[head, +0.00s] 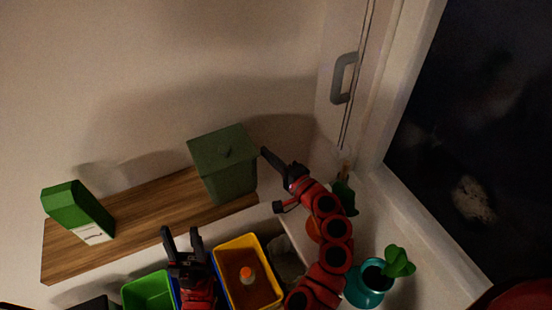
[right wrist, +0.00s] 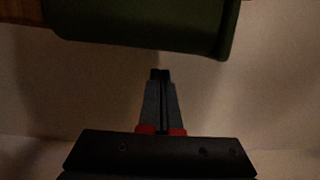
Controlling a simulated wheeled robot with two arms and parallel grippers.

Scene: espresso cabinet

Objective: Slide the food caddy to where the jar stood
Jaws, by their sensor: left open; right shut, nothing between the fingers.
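The food caddy, a dark green lidded bin (head: 228,178), stands upright near the right end of the wooden shelf (head: 150,215). My right gripper (head: 268,158) is shut and empty, just right of the caddy near its upper part. In the right wrist view the shut fingers (right wrist: 160,74) point toward the caddy's dark green underside or side (right wrist: 145,22), with a small gap seeming to show between them; I cannot tell whether they touch. My left gripper (head: 182,238) is open and empty, in front of and below the shelf's front edge. No jar shows.
Below are a green bin (head: 148,290) and a yellow-rimmed bin (head: 219,262). A teal-potted plant (head: 366,292) and a handled window frame (head: 343,78) are at right.

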